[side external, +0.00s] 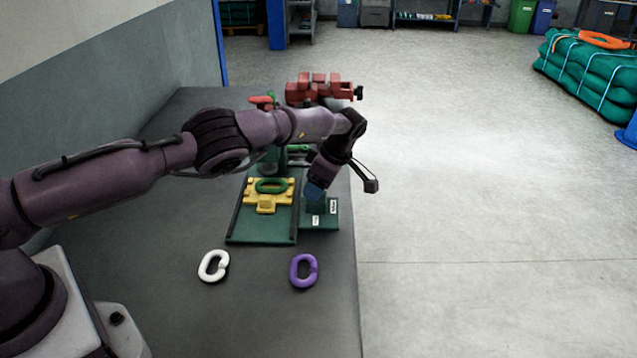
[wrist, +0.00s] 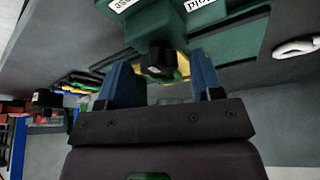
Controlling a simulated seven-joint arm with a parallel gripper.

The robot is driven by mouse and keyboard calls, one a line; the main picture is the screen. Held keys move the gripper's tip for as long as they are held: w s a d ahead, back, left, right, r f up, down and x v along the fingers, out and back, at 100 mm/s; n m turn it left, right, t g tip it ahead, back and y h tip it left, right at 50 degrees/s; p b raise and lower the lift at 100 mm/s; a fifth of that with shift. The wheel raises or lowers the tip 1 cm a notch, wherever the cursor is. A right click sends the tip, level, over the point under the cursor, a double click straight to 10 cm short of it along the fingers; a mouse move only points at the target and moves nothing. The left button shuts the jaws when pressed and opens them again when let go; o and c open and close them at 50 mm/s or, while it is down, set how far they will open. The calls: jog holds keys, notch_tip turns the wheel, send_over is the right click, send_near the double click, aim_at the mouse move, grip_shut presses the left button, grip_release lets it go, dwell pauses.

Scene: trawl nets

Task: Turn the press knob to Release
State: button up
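The press has a green housing (side external: 326,224) with two small white labels on top; in the wrist view the housing (wrist: 225,35) shows at the top with the labels cut off and too partial to read surely. A dark knob (wrist: 157,62) sticks out from the housing. My gripper (side external: 314,194) is low over the housing and hides the knob in the side view. In the wrist view its two blue fingers (wrist: 161,68) stand apart on either side of the knob, with a visible gap on each side. The gripper is open. The knob's pointing direction cannot be told.
A yellow fixture (side external: 266,206) with a green link (side external: 271,186) on it lies left of the housing. A white link (side external: 213,266) and a purple link (side external: 304,271) lie on the table's near part. A red vise (side external: 322,90) stands behind. The table's right edge is close.

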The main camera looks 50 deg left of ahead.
jog(key=v, duration=0.7)
jog(key=shift+r, duration=0.2)
jog(key=shift+d, duration=0.1)
